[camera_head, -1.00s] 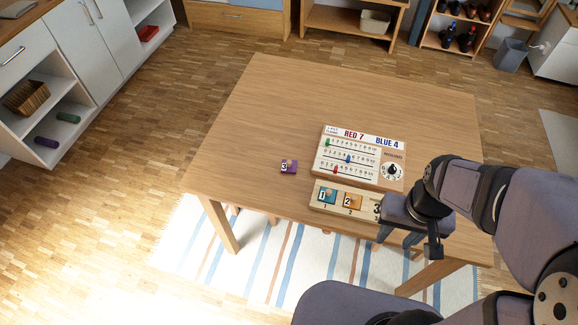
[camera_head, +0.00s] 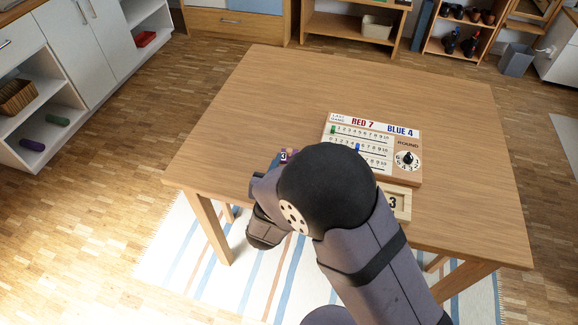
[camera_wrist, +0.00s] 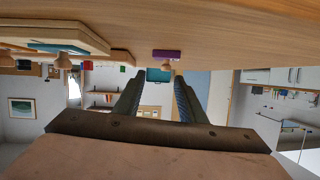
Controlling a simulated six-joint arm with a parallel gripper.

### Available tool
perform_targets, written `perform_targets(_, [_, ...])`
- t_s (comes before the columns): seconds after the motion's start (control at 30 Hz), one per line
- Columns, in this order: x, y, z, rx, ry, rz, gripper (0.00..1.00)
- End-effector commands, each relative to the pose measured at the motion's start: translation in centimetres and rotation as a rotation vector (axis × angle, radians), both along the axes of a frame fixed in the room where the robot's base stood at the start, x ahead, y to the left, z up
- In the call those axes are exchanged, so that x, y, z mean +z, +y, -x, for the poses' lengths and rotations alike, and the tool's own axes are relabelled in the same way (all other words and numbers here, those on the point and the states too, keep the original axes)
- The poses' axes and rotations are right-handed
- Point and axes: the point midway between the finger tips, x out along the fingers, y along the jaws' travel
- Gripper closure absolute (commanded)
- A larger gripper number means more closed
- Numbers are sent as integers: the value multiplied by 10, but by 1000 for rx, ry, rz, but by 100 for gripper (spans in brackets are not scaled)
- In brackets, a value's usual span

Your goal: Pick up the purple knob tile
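The purple knob tile (camera_head: 283,156) lies on the wooden table (camera_head: 240,110), left of the score board, and my arm partly covers it in the head view. In the wrist view, which is upside down, the purple tile (camera_wrist: 166,54) lies flat on the table with its wooden knob pointing away from the tabletop. My gripper (camera_wrist: 159,76) is open, with its two fingers apart and nothing held. The tile shows beyond the fingertips, roughly in line with the gap between them. In the head view my arm hides most of the gripper.
The score board (camera_head: 398,145) with its round dial stands right of the tile. The number tray (camera_head: 400,205) in front of it is mostly hidden by my arm. In the wrist view a teal tile with a knob (camera_wrist: 62,60) sits at the left. The table's left and back areas are clear.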

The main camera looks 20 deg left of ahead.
Motion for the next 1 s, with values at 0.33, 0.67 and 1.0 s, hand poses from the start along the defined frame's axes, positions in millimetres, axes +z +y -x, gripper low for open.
perform_targets(0.33, [-12,11,30,-60,-203,72,63])
perform_targets(0.67, [-12,11,15,-66,-210,73,63])
perform_targets(1.0, [-15,12,1,-65,-208,72,63])
